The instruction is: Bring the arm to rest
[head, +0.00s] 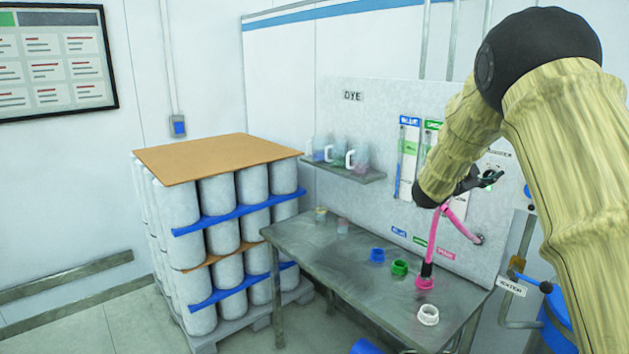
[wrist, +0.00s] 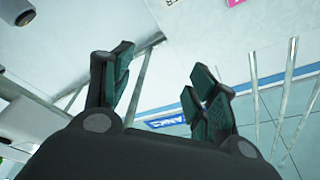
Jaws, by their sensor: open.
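My gripper (head: 489,181) is held in the air before the dye panel, above the right part of the metal table (head: 330,262). Part of it is hidden behind my own arm in the head view. In the wrist view my gripper (wrist: 160,95) has its two fingers spread wide apart with nothing between them. My arm is raised and bent, filling the right side of the head view.
A pink hose (head: 458,224) hangs by the panel (head: 375,110). A shelf (head: 345,172) holds jugs. Stacked drums (head: 218,195) stand left. Open floor lies front left.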

